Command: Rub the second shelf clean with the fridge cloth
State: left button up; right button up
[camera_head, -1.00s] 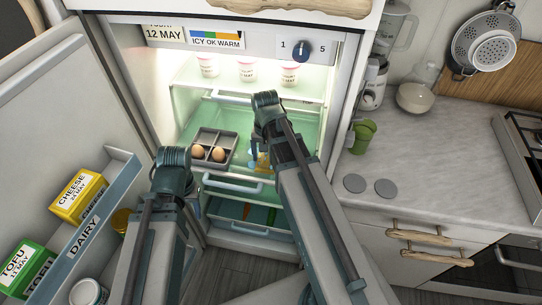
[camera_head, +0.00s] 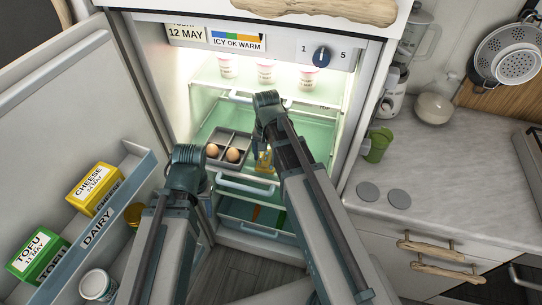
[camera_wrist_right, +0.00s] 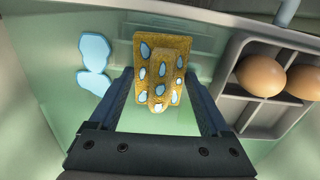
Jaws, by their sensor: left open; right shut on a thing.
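The second shelf (camera_head: 294,139) is a greenish glass plate inside the open fridge, below the shelf of pots. The fridge cloth (camera_wrist_right: 178,53), yellow with light blue spots, is held in my right gripper (camera_wrist_right: 165,92); its yellow also shows in the head view (camera_head: 264,160). In the wrist view the cloth is over the shelf; whether it touches is unclear. A pale blue spill (camera_wrist_right: 94,65) lies on the shelf beside the cloth. In the head view I cannot make it out. My left arm stands at the left front of the fridge, its gripper fingers hidden.
An egg tray (camera_head: 215,151) with two brown eggs stands on the second shelf, close to my right gripper; it also shows in the wrist view (camera_wrist_right: 233,73). Pots (camera_head: 267,73) stand on the shelf above. The open door with its dairy rack (camera_head: 120,205) is at the left.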

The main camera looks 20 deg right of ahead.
jog(key=shift+w+a, duration=0.55)
jog(key=shift+a, duration=0.3)
jog(key=shift+w+d, duration=0.3)
jog(key=shift+w, duration=0.15)
jog(key=shift+s+d, duration=0.1)
jog(key=shift+s+d, duration=0.9)
jog(key=shift+d, duration=0.25)
jog(key=shift+d, duration=0.15)
jog(key=shift+s+d, duration=0.45)
jog(key=shift+d, duration=0.2)
jog(key=shift+s+d, duration=0.45)
jog(key=shift+d, duration=0.2)
